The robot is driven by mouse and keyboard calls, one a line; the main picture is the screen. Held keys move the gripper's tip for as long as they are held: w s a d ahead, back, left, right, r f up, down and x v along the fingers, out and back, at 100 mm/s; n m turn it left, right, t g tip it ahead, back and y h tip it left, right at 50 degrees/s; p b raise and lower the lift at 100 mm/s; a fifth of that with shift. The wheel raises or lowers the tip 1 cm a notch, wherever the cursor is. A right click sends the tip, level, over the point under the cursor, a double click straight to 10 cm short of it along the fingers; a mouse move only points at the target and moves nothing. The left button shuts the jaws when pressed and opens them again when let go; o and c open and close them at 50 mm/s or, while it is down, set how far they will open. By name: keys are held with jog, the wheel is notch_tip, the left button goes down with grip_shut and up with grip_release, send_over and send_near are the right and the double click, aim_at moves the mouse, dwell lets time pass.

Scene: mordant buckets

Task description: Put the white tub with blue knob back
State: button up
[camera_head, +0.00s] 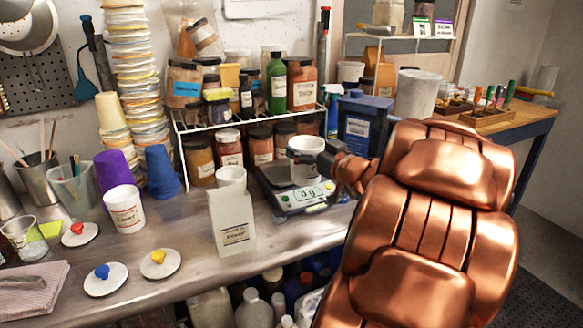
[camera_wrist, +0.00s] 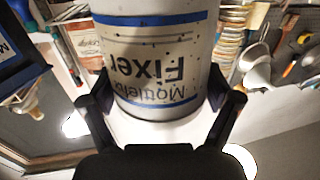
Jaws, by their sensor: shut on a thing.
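My gripper (camera_head: 329,163) is shut on a white tub (camera_head: 304,145), held over the digital scale (camera_head: 290,187), which reads 0 g. I cannot tell whether the tub touches the pan. In the wrist view the fingers (camera_wrist: 160,88) grip both sides of the tub (camera_wrist: 165,45), which has blue bands and a label reading "Fixer", upside down in that picture. The blue-knobbed white lid (camera_head: 104,279) lies on the bench at front left, apart from the tub. The tub's inside bottom is hidden.
Lids with red (camera_head: 80,234) and yellow (camera_head: 159,263) knobs lie near the blue one. A labelled white tub (camera_head: 126,212), a white carton (camera_head: 233,220) and purple and blue cups stand on the bench. A jar-filled wire rack (camera_head: 246,119) stands behind the scale.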

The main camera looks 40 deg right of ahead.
jog(key=shift+w+d+f+p, duration=0.35)
jog(key=shift+w+d+f, duration=0.4)
jog(key=shift+w+d, duration=1.1)
jog(key=shift+w+d+f+p, duration=0.35)
jog(key=shift+w+d+f, duration=0.5)
jog(key=shift+w, duration=1.9)
jog(key=shift+w+d+f+p, duration=0.35)
jog(key=shift+w+d+f, duration=0.35)
jog(key=shift+w+d, duration=1.2)
jog(key=shift+w+a+f, duration=0.2)
jog(key=shift+w+a, duration=0.2)
jog(key=shift+a, duration=0.05)
jog(key=o, duration=1.1)
jog(key=shift+s+f+b, duration=0.1)
jog(key=shift+s+b, duration=0.05)
jog(key=shift+b, duration=0.45)
